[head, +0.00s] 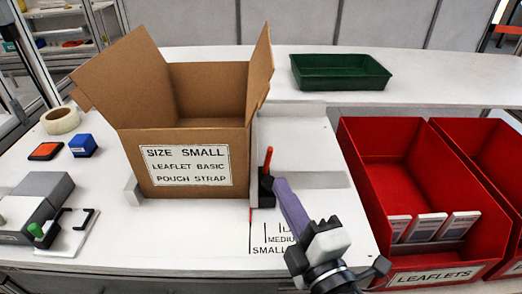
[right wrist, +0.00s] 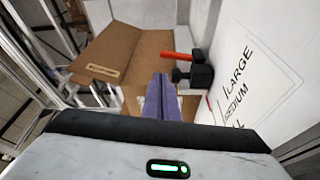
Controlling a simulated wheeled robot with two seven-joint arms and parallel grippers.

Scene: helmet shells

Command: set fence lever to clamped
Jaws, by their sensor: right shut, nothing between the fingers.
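The fence lever (head: 268,160) is a red handle on a black clamp body (head: 266,190), by the right front corner of the cardboard box. In the head view the handle points up, tilted slightly right. In the right wrist view the red lever (right wrist: 178,56) lies left of its black body (right wrist: 196,73). My right gripper (head: 279,184), with purple fingers, is shut and empty. Its tips are close to the black body's right side in the head view; I cannot tell whether they touch. My left gripper is not in view.
The open cardboard box (head: 195,135) stands left of the lever. Size marks (head: 275,238) are printed on the white table in front. Red bins (head: 390,150) stand to the right, one with leaflets. A green tray (head: 340,72) is at the back.

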